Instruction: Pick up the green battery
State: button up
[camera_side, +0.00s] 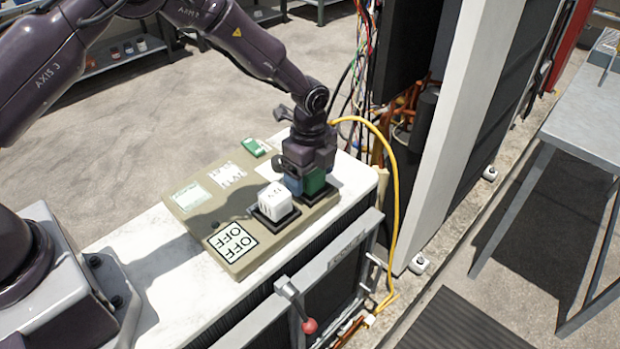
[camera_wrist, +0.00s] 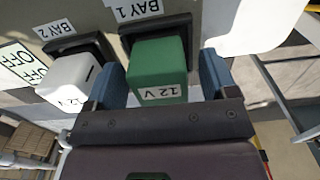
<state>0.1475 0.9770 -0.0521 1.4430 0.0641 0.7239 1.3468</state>
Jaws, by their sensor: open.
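The green battery (camera_wrist: 158,66) stands in the black holder marked BAY 1 (camera_wrist: 180,24) and carries a 12 V label. My gripper (camera_wrist: 165,78) is open, with one blue finger on each side of the green battery; whether either finger touches it I cannot tell. In the side view my gripper (camera_side: 304,180) is low over the board and the green battery (camera_side: 316,183) shows partly behind its finger. A white 12 V battery (camera_side: 275,201) stands in the bay beside it, and it also shows in the wrist view (camera_wrist: 68,80), close to the left finger.
The beige board (camera_side: 215,235) lies on a white worktop (camera_side: 150,250) and bears an OFF/OFF label (camera_side: 232,242). A small green piece (camera_side: 256,147) lies at its far edge. A yellow cable (camera_side: 396,190) and an open wired cabinet (camera_side: 420,115) are close on the right.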

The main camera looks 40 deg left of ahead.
jog(key=shift+f, duration=0.35)
jog(key=c, duration=1.2)
jog(key=shift+r, duration=0.1)
